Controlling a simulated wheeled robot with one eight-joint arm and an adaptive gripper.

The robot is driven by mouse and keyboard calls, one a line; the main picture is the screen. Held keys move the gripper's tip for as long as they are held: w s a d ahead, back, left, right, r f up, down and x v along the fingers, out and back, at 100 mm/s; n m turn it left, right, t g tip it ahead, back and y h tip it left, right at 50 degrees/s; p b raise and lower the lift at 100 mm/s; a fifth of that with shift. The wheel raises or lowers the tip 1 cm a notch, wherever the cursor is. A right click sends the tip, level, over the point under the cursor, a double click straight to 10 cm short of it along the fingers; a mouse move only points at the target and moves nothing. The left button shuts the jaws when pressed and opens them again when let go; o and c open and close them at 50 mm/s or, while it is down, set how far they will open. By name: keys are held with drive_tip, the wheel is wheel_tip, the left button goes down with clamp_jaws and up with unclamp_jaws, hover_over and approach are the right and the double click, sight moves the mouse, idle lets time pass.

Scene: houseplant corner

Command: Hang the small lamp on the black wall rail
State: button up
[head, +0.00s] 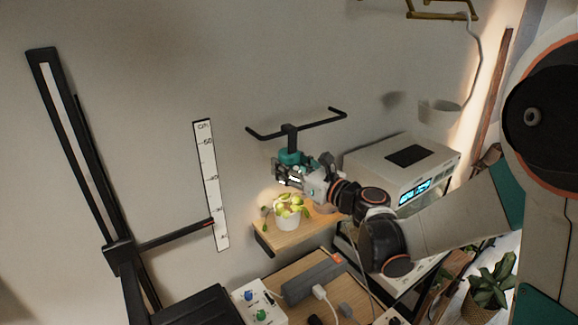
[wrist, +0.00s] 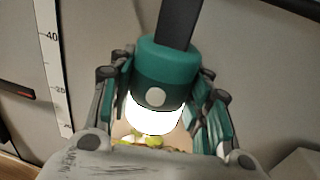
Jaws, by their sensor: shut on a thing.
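The small lamp (head: 290,158) has a teal body, a flat black stem rising from it and a glowing white underside. It also shows in the wrist view (wrist: 166,62). My gripper (head: 289,172) is shut on the teal body, with a finger on each side in the wrist view (wrist: 158,84). The black wall rail (head: 318,121) has bent ends and runs across the wall just above my gripper. A piece of it shows at the top right of the wrist view (wrist: 291,8). In the head view the stem's top overlaps the rail; I cannot tell whether it is hooked on.
A potted plant (head: 288,222) stands on a small wooden shelf (head: 305,231) below the lamp. A white device (head: 375,165) is close on the right. A white ruler strip (head: 210,185) and a black upright frame (head: 75,150) are to the left.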

idle(0.3)
drive_tip(key=o, duration=1.3)
drive_tip(key=shift+d, duration=0.1)
